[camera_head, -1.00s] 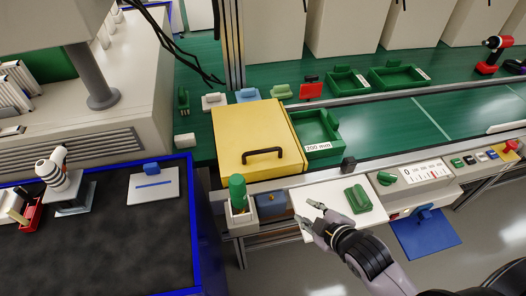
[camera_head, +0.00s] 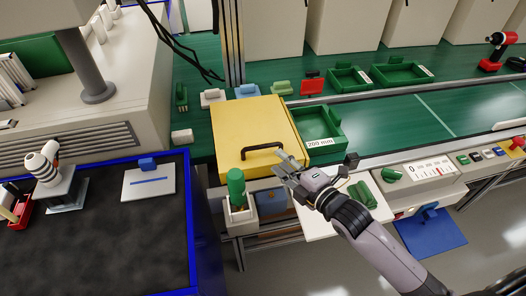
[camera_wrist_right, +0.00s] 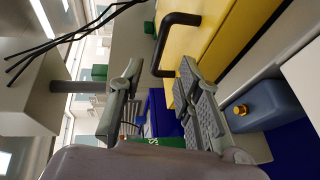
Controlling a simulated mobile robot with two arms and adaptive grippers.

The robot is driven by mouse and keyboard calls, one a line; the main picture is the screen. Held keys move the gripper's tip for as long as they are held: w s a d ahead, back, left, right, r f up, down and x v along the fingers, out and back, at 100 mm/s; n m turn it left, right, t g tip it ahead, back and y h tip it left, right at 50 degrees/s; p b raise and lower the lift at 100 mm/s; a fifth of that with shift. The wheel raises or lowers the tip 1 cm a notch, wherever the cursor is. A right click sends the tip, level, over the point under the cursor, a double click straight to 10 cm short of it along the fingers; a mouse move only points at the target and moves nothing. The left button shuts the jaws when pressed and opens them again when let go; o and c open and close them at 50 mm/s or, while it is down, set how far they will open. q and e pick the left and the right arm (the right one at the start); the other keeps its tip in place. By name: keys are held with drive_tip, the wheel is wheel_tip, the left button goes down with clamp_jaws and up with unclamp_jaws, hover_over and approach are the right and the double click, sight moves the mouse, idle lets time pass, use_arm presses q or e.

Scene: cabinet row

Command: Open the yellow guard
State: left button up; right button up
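The yellow guard (camera_head: 250,125) is a box-like cover on the green bench, lying closed, with a black bar handle (camera_head: 264,151) on its near part. My right gripper (camera_head: 284,164) is just in front of the handle, at its right end. In the right wrist view the handle (camera_wrist_right: 160,45) lies beyond the fingertips, and the yellow guard (camera_wrist_right: 220,30) fills the upper right. The right gripper (camera_wrist_right: 158,75) has its two fingers spread, with nothing between them. It does not appear to touch the handle. My left gripper is not in view.
A green tray labelled 200 mm (camera_head: 318,127) stands right of the guard. A holder with a green cylinder (camera_head: 236,185) and a blue container (camera_head: 272,197) sit in front. A white panel (camera_head: 318,222) lies under my right arm. Black cables (camera_head: 185,50) hang behind.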

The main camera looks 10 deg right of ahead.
sight(263, 147)
drive_tip(key=b+x, duration=0.3)
drive_tip(key=x, duration=0.5)
drive_tip(key=shift+f+b, duration=0.15)
drive_tip(key=shift+b, duration=0.2)
drive_tip(key=shift+w+a, duration=0.25)
drive_tip(key=shift+w, duration=0.3)
drive_tip(key=shift+c, duration=0.3)
clamp_jaws()
